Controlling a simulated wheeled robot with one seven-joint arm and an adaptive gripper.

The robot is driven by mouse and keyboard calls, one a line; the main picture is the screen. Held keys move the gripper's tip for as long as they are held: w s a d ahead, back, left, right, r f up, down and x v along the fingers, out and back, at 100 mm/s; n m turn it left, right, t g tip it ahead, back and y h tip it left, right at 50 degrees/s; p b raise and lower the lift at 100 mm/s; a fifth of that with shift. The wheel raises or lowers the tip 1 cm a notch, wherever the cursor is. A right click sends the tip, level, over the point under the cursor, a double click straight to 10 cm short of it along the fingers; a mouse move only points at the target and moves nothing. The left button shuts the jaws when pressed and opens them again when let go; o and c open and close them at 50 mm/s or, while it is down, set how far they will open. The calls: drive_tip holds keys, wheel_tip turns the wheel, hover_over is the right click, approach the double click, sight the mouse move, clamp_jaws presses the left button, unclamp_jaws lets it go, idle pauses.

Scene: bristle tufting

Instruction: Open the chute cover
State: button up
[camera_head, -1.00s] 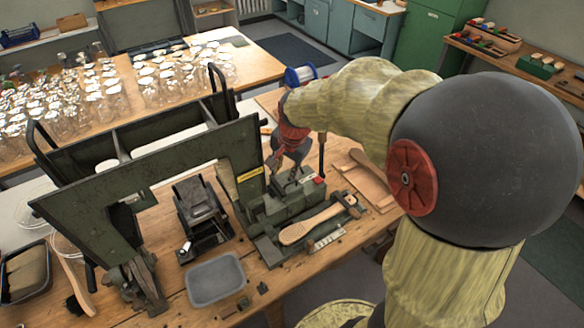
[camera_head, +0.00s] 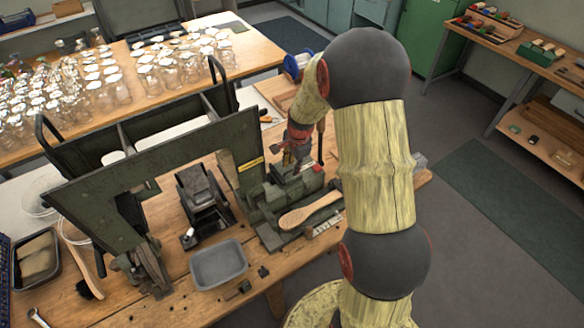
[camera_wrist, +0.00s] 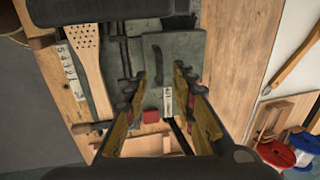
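The tufting machine (camera_head: 150,170) stands on the wooden bench, with a green-grey metal block (camera_head: 262,205) at its right end. My gripper (camera_head: 297,160) points down just above this block. In the wrist view, a flat grey-green plate (camera_wrist: 172,50) with a thin dark curved piece on it lies ahead of my fingers; it may be the chute cover, but I cannot tell for certain. My gripper (camera_wrist: 160,78) is open, its two fingers apart with nothing between the tips. I cannot tell whether a finger touches the plate. A red block (camera_wrist: 151,116) shows lower down, between the fingers.
A wooden brush back with holes (camera_wrist: 86,55) lies beside the plate, also seen in the head view (camera_head: 310,211). Red and blue spools (camera_wrist: 290,155) lie at the wrist view's lower right.

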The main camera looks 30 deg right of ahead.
drive_tip(key=shift+w+f, duration=0.1)
drive_tip(key=shift+f, duration=0.4)
clamp_jaws()
idle(0.7)
